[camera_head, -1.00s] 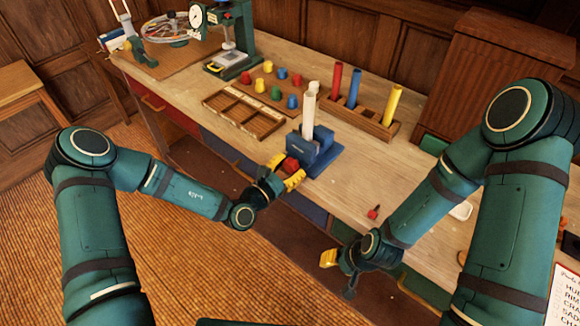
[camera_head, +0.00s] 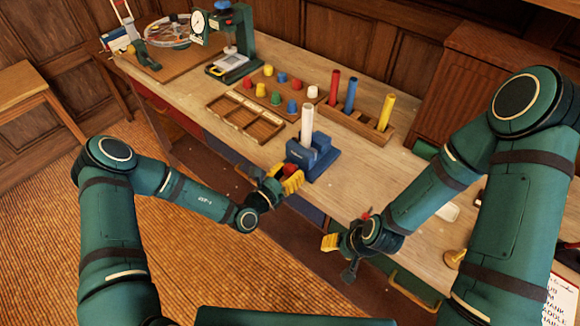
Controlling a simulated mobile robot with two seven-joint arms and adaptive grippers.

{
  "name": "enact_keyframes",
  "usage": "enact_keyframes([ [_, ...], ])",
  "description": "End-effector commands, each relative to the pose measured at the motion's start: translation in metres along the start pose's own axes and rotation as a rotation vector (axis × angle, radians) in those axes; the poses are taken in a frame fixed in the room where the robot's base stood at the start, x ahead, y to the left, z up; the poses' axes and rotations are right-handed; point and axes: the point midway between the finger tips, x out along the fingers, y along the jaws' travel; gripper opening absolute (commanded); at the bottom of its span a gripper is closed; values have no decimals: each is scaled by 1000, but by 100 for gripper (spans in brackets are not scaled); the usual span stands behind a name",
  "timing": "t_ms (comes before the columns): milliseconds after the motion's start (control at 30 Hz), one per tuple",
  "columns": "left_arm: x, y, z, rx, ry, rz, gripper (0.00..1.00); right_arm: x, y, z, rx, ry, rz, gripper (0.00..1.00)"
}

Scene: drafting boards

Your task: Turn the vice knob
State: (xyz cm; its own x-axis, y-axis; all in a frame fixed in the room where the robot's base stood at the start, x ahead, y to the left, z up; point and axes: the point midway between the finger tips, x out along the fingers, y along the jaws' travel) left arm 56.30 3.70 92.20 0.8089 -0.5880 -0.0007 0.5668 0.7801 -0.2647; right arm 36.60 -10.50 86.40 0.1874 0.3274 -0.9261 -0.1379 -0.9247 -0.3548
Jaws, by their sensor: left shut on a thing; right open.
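The blue vice (camera_head: 317,158) stands near the front edge of the workbench, with a pale upright cylinder (camera_head: 307,122) in its jaws. The red vice knob (camera_head: 290,169) is on the vice's front side, partly hidden by fingers. My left gripper (camera_head: 291,177), with yellow fingers, is shut on the red knob. My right gripper (camera_head: 331,242) is open and empty, in front of the bench edge at lower centre, apart from the vice.
A rack with red, blue and yellow rods (camera_head: 357,122) stands behind the vice. A wooden compartment tray (camera_head: 236,115) and a board of coloured pegs (camera_head: 267,92) lie to the left. A green press (camera_head: 232,45) stands further back.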

Motion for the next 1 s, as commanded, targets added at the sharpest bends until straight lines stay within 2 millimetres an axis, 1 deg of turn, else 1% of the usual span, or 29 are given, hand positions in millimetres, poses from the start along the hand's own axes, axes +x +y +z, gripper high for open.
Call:
enact_keyframes([
  [33,0,-1,1,-26,2,0,12,-5,-2,-1,0,0,-1,47],
  [233,0,-1,0,-94,1,-1,12,-11,-4,-1,0,-1,-2,47],
  [767,0,-1,-1,-121,1,-1,12,-13,-4,-1,1,-1,-2,47],
  [800,0,-1,-1,-121,2,-1,61,-13,-4,-1,1,-1,-2,47],
  [833,0,-1,-1,-121,1,-1,72,-13,-4,-1,1,-1,-2,47],
  [867,0,-1,-1,-121,1,-1,81,-13,-4,-1,1,-1,-2,47],
  [1000,0,-1,-1,-120,0,-1,81,-13,-4,-1,1,-1,-2,47],
])
